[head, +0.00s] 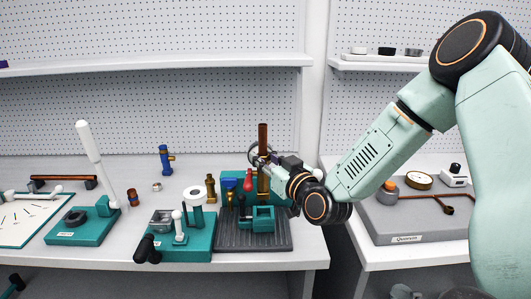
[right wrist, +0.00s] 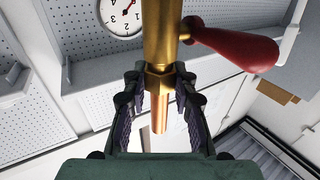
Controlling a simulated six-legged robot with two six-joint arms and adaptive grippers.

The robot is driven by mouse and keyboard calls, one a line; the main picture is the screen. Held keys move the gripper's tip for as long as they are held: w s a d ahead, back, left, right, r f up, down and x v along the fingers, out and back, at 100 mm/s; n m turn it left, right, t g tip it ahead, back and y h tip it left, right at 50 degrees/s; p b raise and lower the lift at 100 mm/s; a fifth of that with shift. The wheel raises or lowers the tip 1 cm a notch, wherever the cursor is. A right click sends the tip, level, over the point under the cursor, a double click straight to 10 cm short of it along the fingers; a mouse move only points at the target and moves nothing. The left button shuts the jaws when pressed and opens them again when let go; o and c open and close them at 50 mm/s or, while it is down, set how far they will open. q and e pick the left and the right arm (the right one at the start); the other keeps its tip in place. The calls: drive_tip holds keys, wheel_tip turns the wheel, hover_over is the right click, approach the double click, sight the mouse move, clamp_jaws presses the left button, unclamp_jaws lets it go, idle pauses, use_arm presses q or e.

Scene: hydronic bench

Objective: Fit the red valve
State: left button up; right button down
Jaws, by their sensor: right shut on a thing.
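The red valve has a brass body and a red lever handle. In the head view its handle (head: 248,180) hangs beside the brass body (head: 264,184), above the grey ribbed tray. A copper pipe (head: 263,138) stands upright above the brass. My right gripper (head: 272,171) reaches in from the right and is shut on the valve. In the right wrist view the fingers (right wrist: 156,95) close around the valve's brass hex (right wrist: 158,78); the red handle (right wrist: 236,45) points right and copper pipe (right wrist: 160,116) runs on from the brass. My left gripper is out of view.
A teal vise (head: 257,219) stands on the grey ribbed tray (head: 226,241) just below the valve. A teal bin (head: 230,176) with a blue-handled part is close behind. Teal fixtures (head: 82,230) stand to the left. A grey board (head: 385,222) lies right.

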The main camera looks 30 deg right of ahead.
sight(265, 191)
drive_tip(key=shift+w+d, duration=0.1)
drive_tip(key=shift+d, duration=0.15)
drive_tip(key=shift+w+a, duration=0.1)
drive_tip(key=shift+w, duration=0.1)
drive_tip(key=shift+s, duration=0.1)
drive_tip(key=shift+s+r, duration=0.1)
drive_tip(key=shift+r, duration=0.05)
drive_tip(key=shift+f+b, duration=0.3)
drive_tip(key=shift+f, duration=0.25)
wheel_tip(265, 191, down, 3)
drive_tip(key=shift+f+b, duration=0.15)
drive_tip(key=shift+b, duration=1.1)
drive_tip(key=shift+f, duration=0.2)
drive_tip(key=shift+r, duration=0.1)
